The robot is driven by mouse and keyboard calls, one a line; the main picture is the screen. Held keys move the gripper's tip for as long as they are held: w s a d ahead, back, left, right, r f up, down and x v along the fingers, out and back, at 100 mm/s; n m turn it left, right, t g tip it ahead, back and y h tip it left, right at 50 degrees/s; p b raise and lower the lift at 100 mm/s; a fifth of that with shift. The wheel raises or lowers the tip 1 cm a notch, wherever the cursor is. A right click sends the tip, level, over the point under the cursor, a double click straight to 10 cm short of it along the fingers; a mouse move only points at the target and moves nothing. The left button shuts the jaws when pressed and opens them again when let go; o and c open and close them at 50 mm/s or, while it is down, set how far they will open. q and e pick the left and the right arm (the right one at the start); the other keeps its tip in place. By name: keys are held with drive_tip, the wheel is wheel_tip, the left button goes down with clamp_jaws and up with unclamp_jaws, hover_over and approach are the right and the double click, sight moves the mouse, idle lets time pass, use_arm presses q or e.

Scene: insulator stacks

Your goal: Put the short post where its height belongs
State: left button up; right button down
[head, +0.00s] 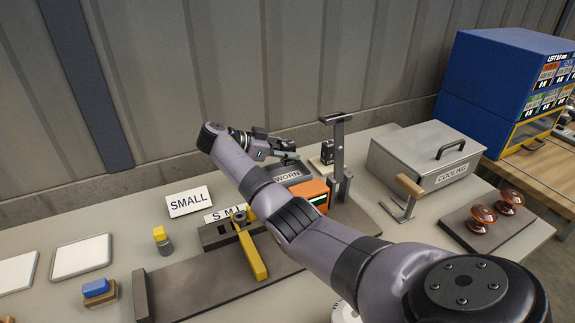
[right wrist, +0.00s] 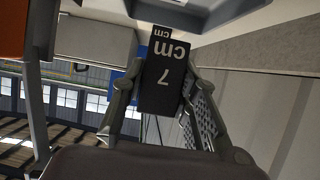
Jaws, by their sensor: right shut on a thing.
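My right gripper (head: 284,151) is over the back of the table, near the grey tray marked WORN (head: 291,177). In the right wrist view it is shut on a dark block (right wrist: 163,82) marked "7 cm", which appears upside down between the fingers. In the head view I cannot make the held block out clearly. Which thing is the short post I cannot tell for sure. Two red-brown insulator stacks (head: 483,217) stand on a dark base at the right. A white card reading SMALL (head: 189,201) stands at the back left. My left gripper is not in view.
A grey upright stand (head: 338,150) and an orange device (head: 311,193) are close to my right arm. A lidded COOLING box (head: 426,155) and a blue cabinet (head: 492,82) stand right. A yellow-handled fixture (head: 250,250) lies in front. White trays (head: 81,256) lie left.

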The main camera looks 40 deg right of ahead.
sight(288, 177)
wheel_tip(288, 177, down, 5)
drive_tip(key=shift+f, duration=0.1)
idle(0.3)
drive_tip(key=shift+f, duration=0.15)
drive_tip(key=c, duration=1.2)
unclamp_jaws()
drive_tip(key=shift+c, duration=0.2)
